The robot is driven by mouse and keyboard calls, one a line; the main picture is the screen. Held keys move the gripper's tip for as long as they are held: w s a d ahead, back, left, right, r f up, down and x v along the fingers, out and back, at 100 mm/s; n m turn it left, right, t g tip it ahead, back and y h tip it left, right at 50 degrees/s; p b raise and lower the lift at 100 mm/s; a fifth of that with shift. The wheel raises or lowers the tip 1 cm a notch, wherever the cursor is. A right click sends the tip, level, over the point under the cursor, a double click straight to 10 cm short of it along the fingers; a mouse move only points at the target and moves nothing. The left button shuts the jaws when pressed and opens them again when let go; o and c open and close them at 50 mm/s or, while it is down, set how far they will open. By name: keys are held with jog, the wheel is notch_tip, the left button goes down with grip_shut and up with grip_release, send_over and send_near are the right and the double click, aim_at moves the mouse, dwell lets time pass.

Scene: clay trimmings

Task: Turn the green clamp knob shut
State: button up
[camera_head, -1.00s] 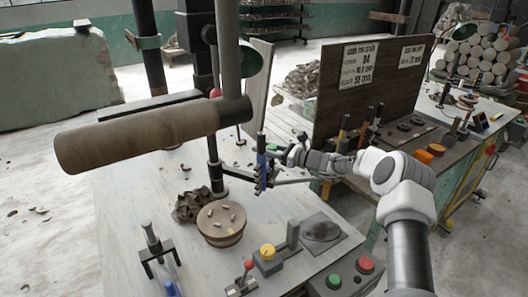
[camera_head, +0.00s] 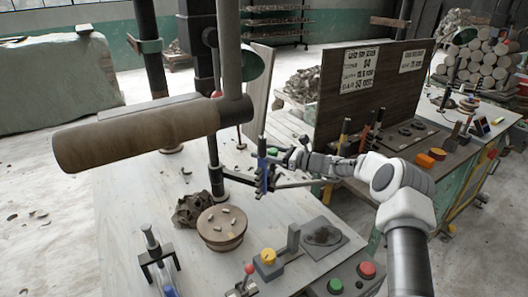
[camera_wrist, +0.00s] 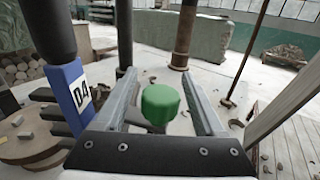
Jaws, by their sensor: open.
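The green clamp knob (camera_wrist: 160,103) shows in the wrist view between the two fingers of my gripper (camera_wrist: 159,82). The fingers stand open on either side of it, with a gap visible on each side. In the head view the knob (camera_head: 272,151) is a small green patch at the end of my arm, partly hidden by my gripper (camera_head: 281,152). A blue block with a white number label (camera_wrist: 76,95) stands left of the knob in the wrist view. It also shows as an upright blue piece (camera_head: 262,172) on the post in the head view.
A yellow button box (camera_head: 268,262) and a box with green and red buttons (camera_head: 350,278) are at the front. A dark upright board (camera_head: 365,85) stands behind my arm.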

jog(key=v, duration=1.7)
jog(key=shift+d, duration=0.25)
jog(key=shift+s, duration=0.1)
jog(key=m+t+h+b, duration=0.6)
jog(key=t+b, duration=0.1)
send_near(276, 155)
jog(key=x, duration=1.1)
jog(key=shift+a+r, duration=0.1)
jog(key=shift+a, duration=0.05)
jog(key=shift+c, duration=0.2)
grip_shut()
